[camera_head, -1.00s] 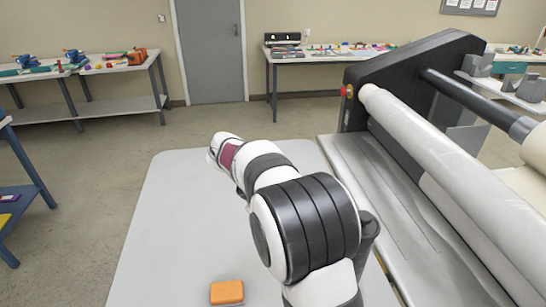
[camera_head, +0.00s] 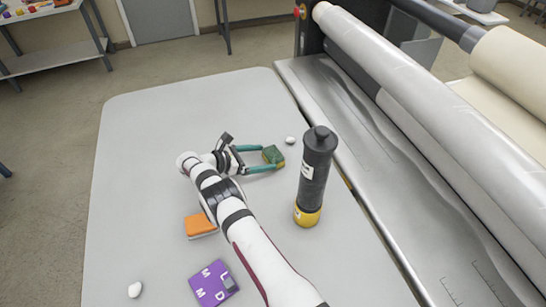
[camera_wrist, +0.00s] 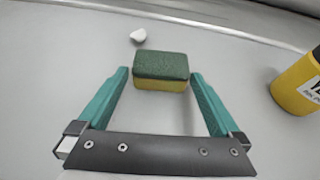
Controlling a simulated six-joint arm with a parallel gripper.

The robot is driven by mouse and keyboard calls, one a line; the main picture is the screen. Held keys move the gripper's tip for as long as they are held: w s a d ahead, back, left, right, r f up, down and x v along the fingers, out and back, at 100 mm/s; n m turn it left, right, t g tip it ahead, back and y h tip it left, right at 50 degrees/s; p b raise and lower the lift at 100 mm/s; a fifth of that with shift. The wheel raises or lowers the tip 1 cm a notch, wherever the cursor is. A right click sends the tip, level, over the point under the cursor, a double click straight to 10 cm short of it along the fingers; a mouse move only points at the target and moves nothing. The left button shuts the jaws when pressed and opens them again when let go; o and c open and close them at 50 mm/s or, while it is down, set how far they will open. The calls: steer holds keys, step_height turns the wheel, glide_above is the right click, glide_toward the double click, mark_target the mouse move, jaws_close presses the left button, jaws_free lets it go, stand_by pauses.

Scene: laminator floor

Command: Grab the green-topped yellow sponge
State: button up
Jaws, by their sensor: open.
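The sponge (camera_head: 273,155) lies on the grey table in the head view, near the black bottle. In the wrist view the sponge (camera_wrist: 161,70) shows its dark green top and yellow side. My gripper (camera_head: 262,158) is open, its two teal fingers pointing at the sponge. In the wrist view my gripper (camera_wrist: 160,75) has one fingertip near each end of the sponge. A small gap shows on the left; on the right the tip is close to the sponge, and I cannot tell whether it touches.
A black bottle with a yellow base (camera_head: 315,175) stands upright right of the gripper. White pebble-like things lie beyond the sponge (camera_head: 290,140) and at front left (camera_head: 135,290). An orange block (camera_head: 200,226) and a purple box (camera_head: 213,284) lie nearer. The laminator (camera_head: 400,100) borders the table's right side.

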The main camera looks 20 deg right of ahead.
mark_target(268, 156)
steer(key=x, duration=0.4)
steer(key=shift+d+r, duration=0.1)
steer(key=shift+d, duration=0.15)
steer(key=c, duration=0.9)
steer(key=shift+c, duration=0.2)
